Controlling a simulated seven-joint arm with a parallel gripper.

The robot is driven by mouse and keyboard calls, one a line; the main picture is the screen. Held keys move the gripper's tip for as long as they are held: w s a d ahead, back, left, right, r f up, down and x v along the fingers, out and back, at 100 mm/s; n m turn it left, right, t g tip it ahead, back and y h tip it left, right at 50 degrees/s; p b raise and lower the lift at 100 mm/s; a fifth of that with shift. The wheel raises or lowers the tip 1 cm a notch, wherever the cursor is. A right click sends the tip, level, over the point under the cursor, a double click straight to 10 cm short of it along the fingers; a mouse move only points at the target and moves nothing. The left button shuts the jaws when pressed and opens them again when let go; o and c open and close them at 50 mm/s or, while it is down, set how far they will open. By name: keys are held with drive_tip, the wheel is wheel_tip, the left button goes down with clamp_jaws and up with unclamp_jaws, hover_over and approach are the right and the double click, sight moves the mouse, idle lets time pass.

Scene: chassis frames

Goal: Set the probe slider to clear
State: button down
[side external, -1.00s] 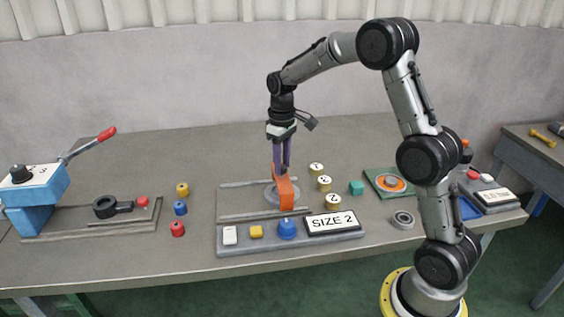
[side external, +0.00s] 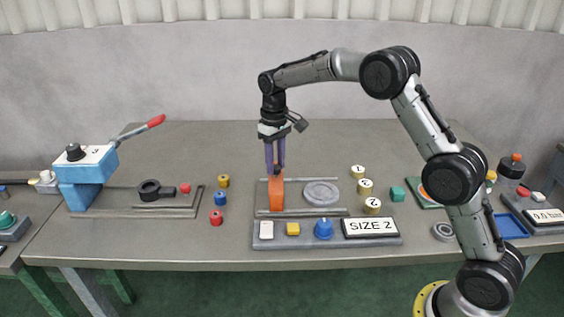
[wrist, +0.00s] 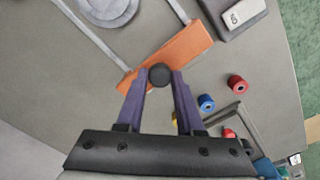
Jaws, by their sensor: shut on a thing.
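The orange probe slider (side external: 276,196) stands at the left end of the rails (side external: 300,212), left of the round grey disc (side external: 321,193) and apart from it. In the wrist view the slider (wrist: 178,52) is an orange block across the rails, with a dark round knob (wrist: 160,75). My gripper (side external: 276,170) points down over the slider. In the wrist view my gripper's purple fingers (wrist: 160,84) are closed on both sides of the knob. The disc (wrist: 105,8) is partly cut off at the top of the wrist view.
Red, blue and yellow cylinders (side external: 220,198) stand left. Numbered pieces (side external: 365,187) stand right. A blue lever press (side external: 85,175) is far left.

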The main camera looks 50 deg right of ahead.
drive_tip(key=shift+w+a+r, duration=0.15)
drive_tip(key=shift+w+a, duration=0.05)
drive_tip(key=shift+w, duration=0.05)
drive_tip(key=c, duration=0.7)
unclamp_jaws()
drive_tip(key=shift+o, duration=0.8)
drive_tip(key=shift+s, duration=0.1)
wheel_tip(320, 180, up, 14)
